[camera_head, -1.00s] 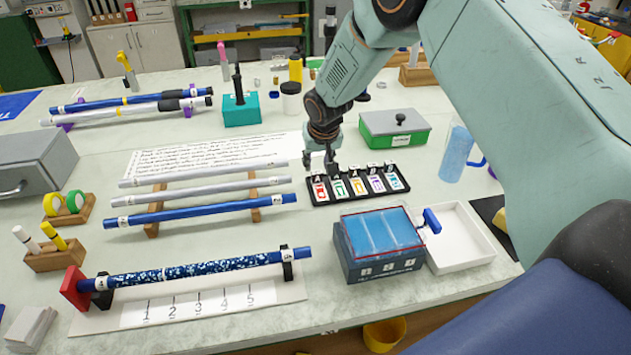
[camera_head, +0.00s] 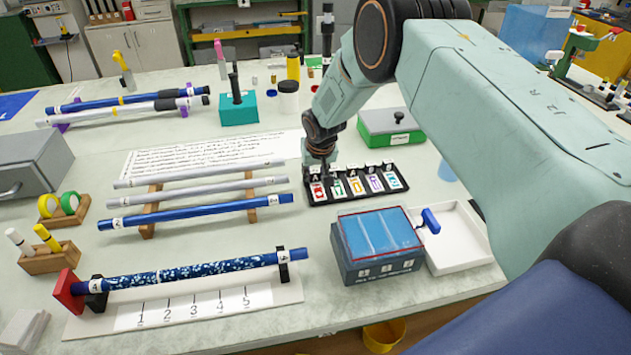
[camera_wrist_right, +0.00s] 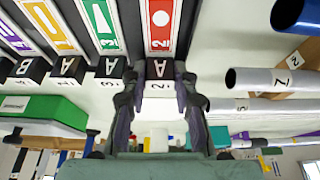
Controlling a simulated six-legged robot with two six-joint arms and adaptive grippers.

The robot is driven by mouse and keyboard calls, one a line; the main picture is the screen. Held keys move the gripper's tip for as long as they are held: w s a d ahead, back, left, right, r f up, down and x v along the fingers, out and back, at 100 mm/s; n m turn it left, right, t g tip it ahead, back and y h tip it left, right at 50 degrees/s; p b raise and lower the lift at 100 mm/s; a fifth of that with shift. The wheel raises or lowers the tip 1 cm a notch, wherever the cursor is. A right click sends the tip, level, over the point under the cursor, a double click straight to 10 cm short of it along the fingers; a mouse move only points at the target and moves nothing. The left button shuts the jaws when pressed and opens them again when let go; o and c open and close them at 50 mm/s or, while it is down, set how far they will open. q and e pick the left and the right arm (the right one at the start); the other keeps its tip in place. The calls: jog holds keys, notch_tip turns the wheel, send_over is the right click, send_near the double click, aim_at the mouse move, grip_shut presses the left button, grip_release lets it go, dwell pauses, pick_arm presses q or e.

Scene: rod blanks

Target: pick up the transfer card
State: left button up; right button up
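A black card rack (camera_head: 360,195) holds several cards in a row, with red, green, orange, purple and teal faces. Which one is the transfer card I cannot tell. The red card (camera_head: 318,191) is at the left end; in the right wrist view it (camera_wrist_right: 160,25) stands above a black block with a white tag (camera_wrist_right: 161,88). My right gripper (camera_head: 321,172) is over the left end of the rack, pointing down. My left gripper is not in view.
A green box (camera_head: 392,133) stands just behind the rack. A blue-lidded box (camera_head: 375,265) and a white tray (camera_head: 462,235) are in front. Rods on wooden supports (camera_head: 148,228) lie to the left, their ends near the rack. A written sheet (camera_head: 200,155) lies behind them.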

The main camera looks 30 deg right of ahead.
aim_at(315, 173)
jog(key=shift+a+r, duration=0.15)
jog(key=shift+c, duration=0.9)
jog(key=shift+w+d+r, duration=0.1)
jog(key=shift+d+r, duration=0.15)
jog(key=r, duration=0.8)
jog(key=shift+a, duration=0.2)
jog(key=shift+d+r, duration=0.1)
jog(key=shift+r, duration=0.5)
